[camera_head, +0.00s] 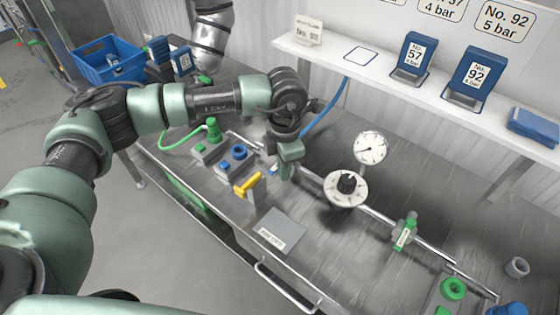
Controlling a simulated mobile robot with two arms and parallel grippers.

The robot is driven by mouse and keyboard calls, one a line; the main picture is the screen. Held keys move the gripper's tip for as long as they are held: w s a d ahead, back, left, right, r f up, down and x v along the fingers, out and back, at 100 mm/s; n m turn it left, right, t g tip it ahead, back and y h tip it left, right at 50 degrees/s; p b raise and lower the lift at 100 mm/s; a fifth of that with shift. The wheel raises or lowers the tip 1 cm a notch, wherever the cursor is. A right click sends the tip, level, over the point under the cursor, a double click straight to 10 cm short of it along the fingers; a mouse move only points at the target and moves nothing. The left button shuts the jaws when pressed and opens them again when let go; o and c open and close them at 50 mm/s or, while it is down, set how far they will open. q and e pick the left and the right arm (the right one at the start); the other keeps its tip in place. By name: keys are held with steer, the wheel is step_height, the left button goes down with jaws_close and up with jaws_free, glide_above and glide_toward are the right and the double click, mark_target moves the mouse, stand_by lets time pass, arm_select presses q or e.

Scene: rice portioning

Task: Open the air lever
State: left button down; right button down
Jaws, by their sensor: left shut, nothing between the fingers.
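My left gripper (286,172) is shut and empty, pointing down above the workbench near the pipe. A yellow lever (247,184) sticks up at a slant from a small grey block, left of and nearer than my gripper, apart from it. A green valve lever (404,234) with a pale label sits on the pipe farther right, well away from the gripper. I cannot tell which of these is the air lever. My left arm hides part of the bench behind it. My right gripper is not in view.
A round gauge (371,148) and a black-knobbed dial (346,187) stand right of my gripper. Green (212,130) and blue (239,152) fittings lie to its left. A blue hose (326,112) runs behind. A shelf (385,80) holds blue numbered holders. The front middle bench is mostly clear.

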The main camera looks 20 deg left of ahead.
mark_target(274, 169)
arm_select(q)
steer(key=shift+a, duration=0.1)
steer(key=shift+w+a+b, duration=0.2)
steer(key=shift+a, duration=0.3)
steer(key=shift+w+a+b, duration=0.2)
steer(key=shift+a, duration=0.3)
steer(key=shift+w+a+f, duration=0.1)
steer(key=shift+w+a, duration=0.1)
steer(key=shift+a, duration=0.25)
steer(key=shift+w+a+b, duration=0.2)
steer(key=shift+a+b, duration=0.15)
steer(key=shift+a, duration=0.25)
